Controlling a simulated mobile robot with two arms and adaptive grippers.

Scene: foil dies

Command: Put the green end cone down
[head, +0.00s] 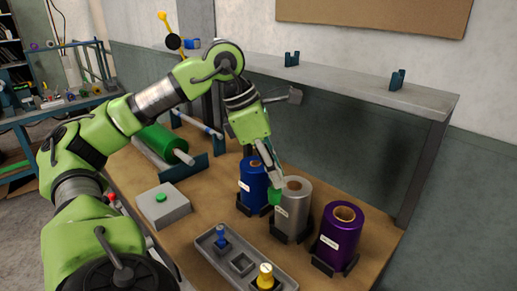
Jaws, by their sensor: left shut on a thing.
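The green end cone (275,196) shows partly between the blue foil roll and the silver foil roll. My left gripper (275,180) is shut on it, pointing down from above. The gripper fingers hide part of the cone, and I cannot tell whether it touches either roll. A grey tray (205,243) stands at the front of the bench. My right gripper is not in view.
A blue roll (252,187), silver roll (293,211) and purple roll (340,236) stand upright in dark holders. A grey box (165,209) with a green button sits left. A green roll (162,145) lies behind it. A grey shelf (350,82) runs along the back.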

